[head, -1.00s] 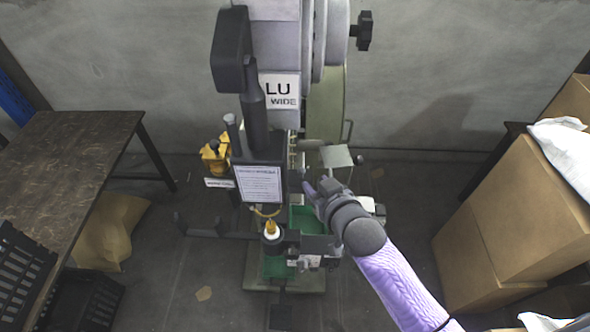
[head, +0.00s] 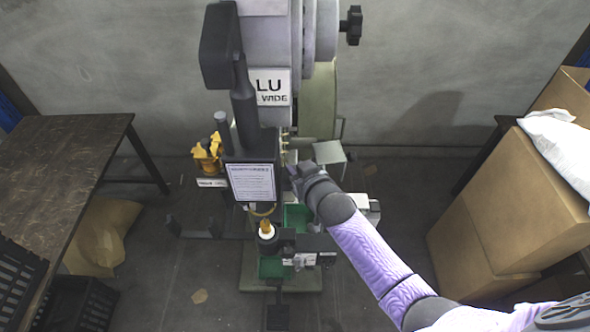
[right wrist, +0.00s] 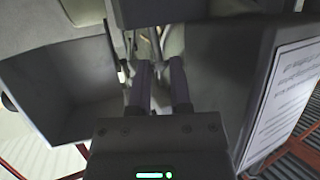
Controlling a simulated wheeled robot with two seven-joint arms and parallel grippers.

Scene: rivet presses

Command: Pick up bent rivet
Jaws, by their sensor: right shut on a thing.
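My right gripper (head: 293,174) reaches into the press beside the work area, just right of the panel with the printed sheet. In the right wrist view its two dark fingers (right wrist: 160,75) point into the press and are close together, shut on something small. The bent rivet is too small and too hidden to make out between the fingertips. The rivet press (head: 275,50) carries a label reading "LU WIDE". My left gripper is not in view.
A green bin (head: 296,218) sits below the gripper. A grey metal tray (right wrist: 65,90) stands left of the fingers, and the sheet panel (right wrist: 285,100) is close on the right. Cardboard boxes (head: 510,210) stand at the right, a dark table (head: 60,165) at the left.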

